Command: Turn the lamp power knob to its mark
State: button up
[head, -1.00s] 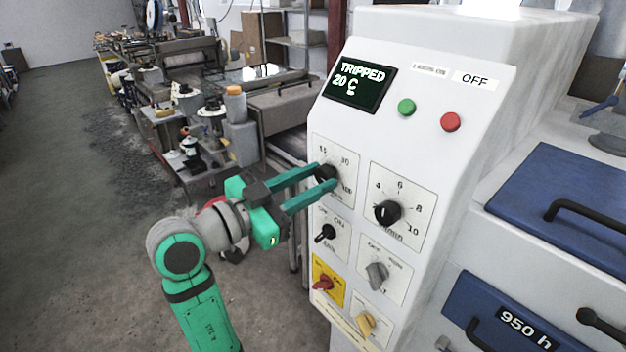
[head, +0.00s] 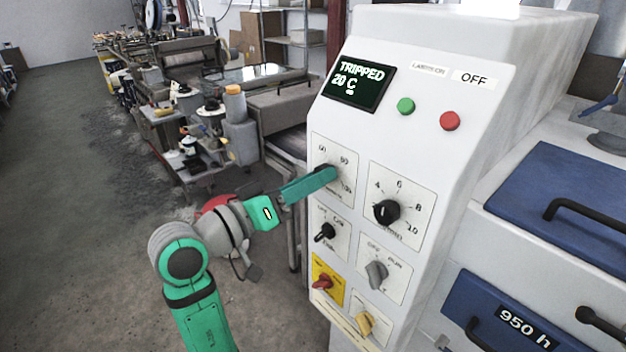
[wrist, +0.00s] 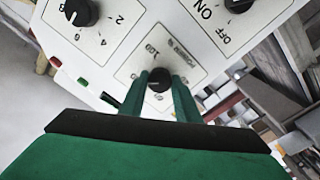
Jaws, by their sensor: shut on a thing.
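The lamp power knob (wrist: 158,80) is a small black knob on a white dial plate with printed numbers, at the upper left of the control panel. In the wrist view it sits between the two green fingers of my gripper (wrist: 160,84), which is shut on it. In the head view my gripper (head: 328,174) reaches the dial plate (head: 322,149) from the left, and its fingers hide the knob. One finger mostly covers the other there. The knob's pointer and its target mark cannot be made out.
A second black knob (head: 386,212) is close on the right, and a black switch (head: 325,232) is just below. A grey selector (head: 376,274), red switch (head: 322,283) and yellow switch (head: 364,323) are lower. The display (head: 359,83) reads TRIPPED, 20 C. Open floor lies left.

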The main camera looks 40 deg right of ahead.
jog(key=shift+n, duration=0.6)
jog(key=o, duration=1)
jog(key=shift+o, duration=0.2)
jog(key=a, duration=1.1)
jog(key=shift+s+f, duration=0.25)
jog(key=shift+s, duration=0.2)
jog(key=shift+d+f, duration=0.1)
